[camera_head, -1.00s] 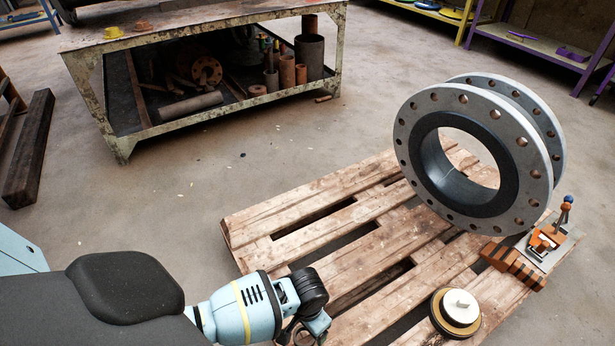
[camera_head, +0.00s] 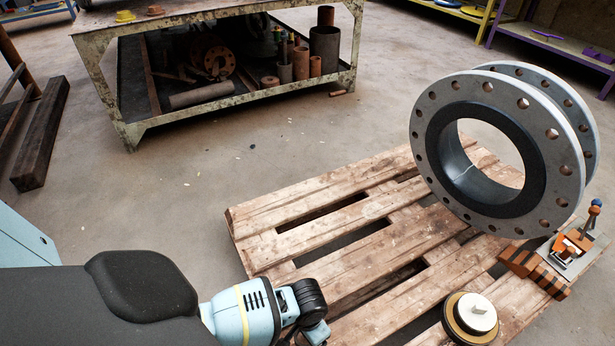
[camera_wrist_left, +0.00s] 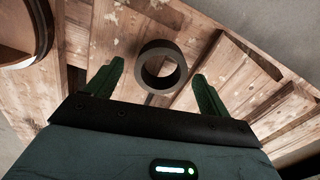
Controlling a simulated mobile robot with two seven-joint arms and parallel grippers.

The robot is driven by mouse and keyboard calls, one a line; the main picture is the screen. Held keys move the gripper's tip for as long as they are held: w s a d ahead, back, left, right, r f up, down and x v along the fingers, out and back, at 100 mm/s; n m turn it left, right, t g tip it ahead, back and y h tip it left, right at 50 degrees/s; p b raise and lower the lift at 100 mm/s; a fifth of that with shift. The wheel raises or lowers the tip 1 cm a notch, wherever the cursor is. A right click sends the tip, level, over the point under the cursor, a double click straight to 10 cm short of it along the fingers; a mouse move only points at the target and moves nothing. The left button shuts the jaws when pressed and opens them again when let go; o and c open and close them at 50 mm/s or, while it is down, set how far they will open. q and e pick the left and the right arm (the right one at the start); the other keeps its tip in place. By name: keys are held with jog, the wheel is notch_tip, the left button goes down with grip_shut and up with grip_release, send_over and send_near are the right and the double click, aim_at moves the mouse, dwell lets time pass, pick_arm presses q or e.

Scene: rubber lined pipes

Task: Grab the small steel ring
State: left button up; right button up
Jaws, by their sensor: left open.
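The small steel ring (camera_wrist_left: 179,64) is dark grey and lies on the pallet planks in the left wrist view. My left gripper (camera_wrist_left: 159,73) is open, with one green finger on each side of the ring in the picture. The fingers look apart from it, and I cannot tell the height gap. In the head view my left wrist hangs over the pallet's near left part. Its fingers are cut off by the bottom edge, and the ring does not show there. My right gripper is in neither view.
A metal workbench (camera_head: 130,130) stands behind. Floor between them is clear.

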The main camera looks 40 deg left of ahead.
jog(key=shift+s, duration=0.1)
pick_arm(q)
jog(key=c, duration=1.1)
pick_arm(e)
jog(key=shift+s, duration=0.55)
pick_arm(q)
jog(key=shift+r, duration=0.2)
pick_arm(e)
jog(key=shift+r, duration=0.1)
